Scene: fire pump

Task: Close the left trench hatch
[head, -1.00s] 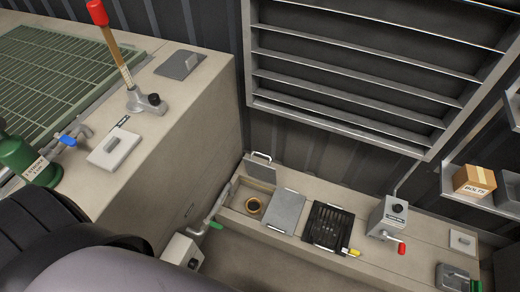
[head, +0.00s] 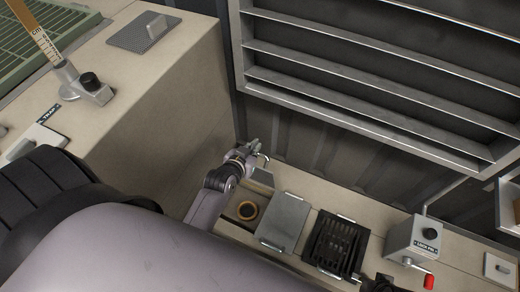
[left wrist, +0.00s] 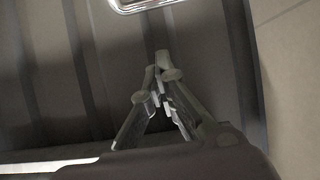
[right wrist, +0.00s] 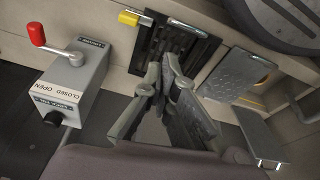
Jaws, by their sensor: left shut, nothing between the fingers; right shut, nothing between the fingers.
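The left trench hatch is open. Its grey lid (head: 262,177) stands raised at the back edge of the opening (head: 234,214), partly hidden by my left arm. The lid also shows at the lower right of the right wrist view (right wrist: 262,136). A brass ring (head: 246,211) lies inside the opening. My left gripper (head: 255,148) is shut and empty, beside the lid's metal handle (head: 264,160). In the left wrist view a metal handle (left wrist: 140,4) shows above the shut fingertips (left wrist: 161,72), apart from them. My right gripper (right wrist: 170,78) is shut and empty near the black grate.
A flat grey cover (head: 284,222) lies right of the opening, then the black grate (head: 336,243). A box with a red-knobbed crank (head: 412,238) stands further right. A tall concrete block (head: 185,90) rises on the left, and a louvred panel (head: 380,75) is behind.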

